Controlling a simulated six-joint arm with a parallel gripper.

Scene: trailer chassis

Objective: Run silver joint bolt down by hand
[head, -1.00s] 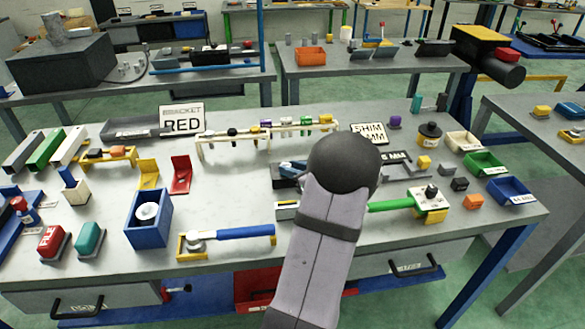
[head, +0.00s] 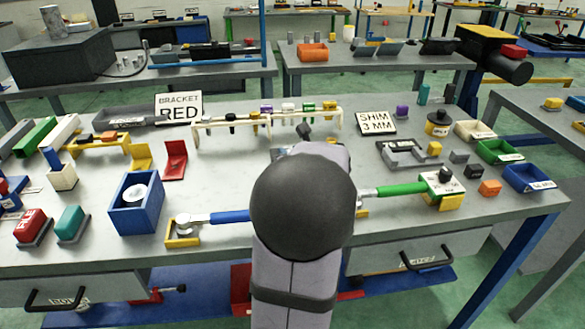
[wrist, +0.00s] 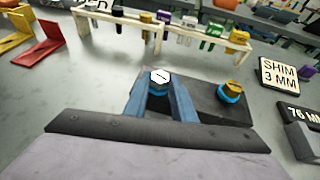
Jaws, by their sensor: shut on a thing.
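In the wrist view the silver joint bolt (wrist: 159,76), with a pale hex head marked by a dark line, stands at the far end of my gripper (wrist: 160,90). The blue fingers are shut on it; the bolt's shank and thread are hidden. A brass-coloured bolt (wrist: 232,88) with a blue ring stands to its right on a dark grey block (wrist: 218,108). The silver bolt is over or at the left part of this block; I cannot tell how deep it sits. In the head view my arm hides the gripper and the silver bolt.
Behind is a cream rack (head: 265,122) holding several coloured pieces. A "SHIM 3 MM" sign (head: 376,122) stands to the right. A blue-handled tool (head: 228,217) and a green-handled tool (head: 400,189) lie on either side of my arm. Bare table lies left of the block.

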